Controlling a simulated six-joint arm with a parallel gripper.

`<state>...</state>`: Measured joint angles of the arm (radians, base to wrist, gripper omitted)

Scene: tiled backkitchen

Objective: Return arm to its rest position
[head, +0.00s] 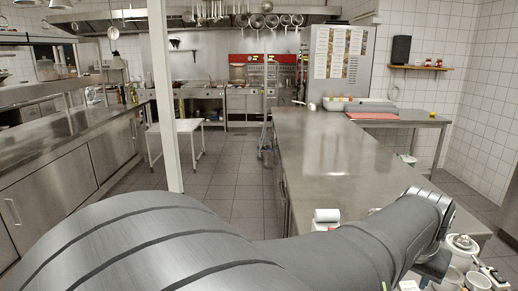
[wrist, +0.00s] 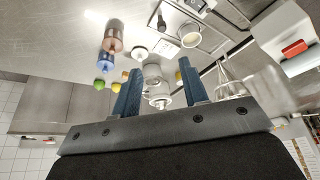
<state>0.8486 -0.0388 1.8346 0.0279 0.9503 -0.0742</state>
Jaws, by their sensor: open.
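In the wrist view my gripper (wrist: 159,66) shows two dark blue fingers standing well apart. Nothing is held between them. Pale jars or cups (wrist: 155,85) show in the gap beyond the fingers, apparently at a distance. In the head view my grey arm crosses the foreground from lower left to the right, its bend over the near end of the steel counter (head: 325,150). The fingers cannot be made out in the head view; the arm covers much of that area.
In the head view, white cups (head: 477,281) crowd the lower right near my arm, and a white cylinder (head: 327,215) stands beside it. The wrist view shows a brown bottle (wrist: 113,36) and a green ball (wrist: 99,84). The counter's middle is clear. A white post (head: 165,100) stands left.

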